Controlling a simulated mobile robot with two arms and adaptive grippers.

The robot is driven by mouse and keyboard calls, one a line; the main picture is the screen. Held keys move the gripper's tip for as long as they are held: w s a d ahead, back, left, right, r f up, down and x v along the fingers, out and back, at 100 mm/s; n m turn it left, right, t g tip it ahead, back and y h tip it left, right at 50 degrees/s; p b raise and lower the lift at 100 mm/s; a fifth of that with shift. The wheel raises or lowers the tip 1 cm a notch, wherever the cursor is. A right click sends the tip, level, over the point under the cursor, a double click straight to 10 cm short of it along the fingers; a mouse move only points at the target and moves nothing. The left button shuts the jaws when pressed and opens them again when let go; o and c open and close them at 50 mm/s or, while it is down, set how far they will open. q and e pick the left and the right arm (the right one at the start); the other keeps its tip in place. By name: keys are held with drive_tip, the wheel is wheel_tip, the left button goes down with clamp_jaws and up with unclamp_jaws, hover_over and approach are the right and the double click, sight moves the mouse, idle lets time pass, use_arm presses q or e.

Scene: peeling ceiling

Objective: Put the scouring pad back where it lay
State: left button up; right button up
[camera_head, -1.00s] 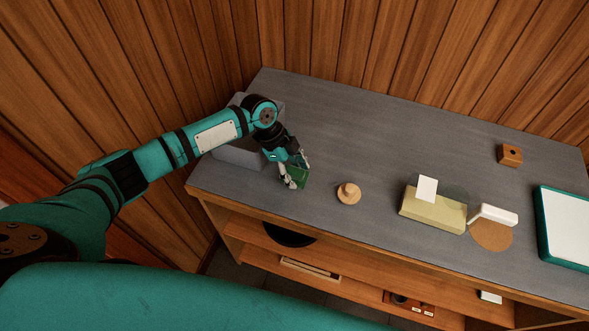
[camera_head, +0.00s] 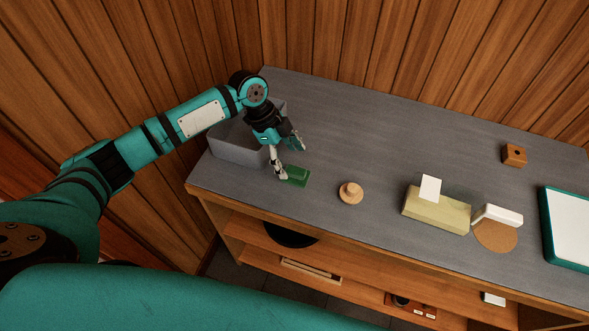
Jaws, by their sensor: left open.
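The scouring pad (camera_head: 295,177) is a green rectangle lying flat on the grey counter, towards its left end and near the front edge. My left gripper (camera_head: 287,160) is open above and just behind the pad, its fingers spread. One finger comes down by the pad's left end; I cannot tell whether it touches. The other finger is raised to the right, clear of the pad. My right gripper is not in view.
A grey bin (camera_head: 238,150) stands left of the gripper, partly behind my arm. A round wooden knob (camera_head: 351,193) stands right of the pad. Further right are a yellowish block with a white card (camera_head: 437,210), a white block (camera_head: 497,215), a cork disc (camera_head: 496,237) and a teal-edged tray (camera_head: 546,228).

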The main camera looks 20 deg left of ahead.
use_arm(q)
drive_tip(key=b+v, duration=0.1)
drive_tip(key=v, duration=0.6)
